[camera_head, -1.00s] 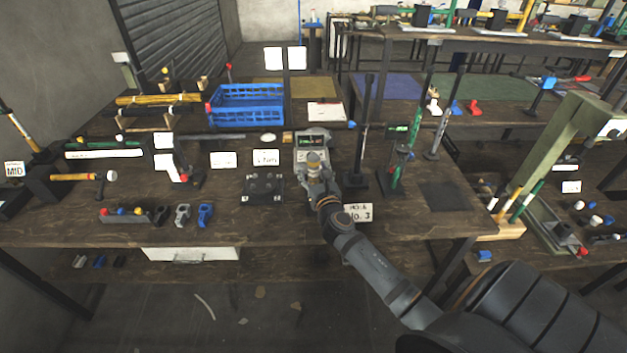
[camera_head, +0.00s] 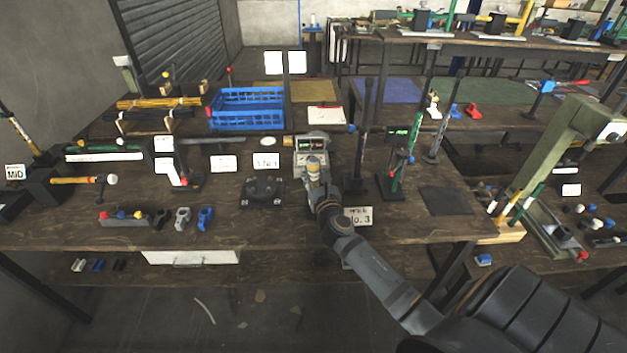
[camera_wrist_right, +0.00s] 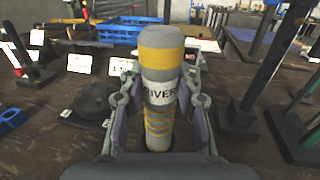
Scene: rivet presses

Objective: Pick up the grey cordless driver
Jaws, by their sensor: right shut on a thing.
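The grey cordless driver (camera_wrist_right: 162,90) is a grey cylinder with yellow bands and a label reading "RIVER" in the right wrist view. It stands upright between the fingers of my right gripper (camera_wrist_right: 158,104), which is shut on it. In the head view the driver's grey and yellow top (camera_head: 313,163) shows just beyond my right gripper (camera_head: 316,183), in front of a grey device with a small display (camera_head: 312,145). The driver's lower end is partly hidden, so I cannot tell whether it touches the table. My left gripper is not in view.
A black fixture plate (camera_head: 263,190) lies left of the gripper. Upright black posts (camera_head: 359,150) and a green-handled stand (camera_head: 396,180) are close on the right. A blue crate (camera_head: 246,106) is behind.

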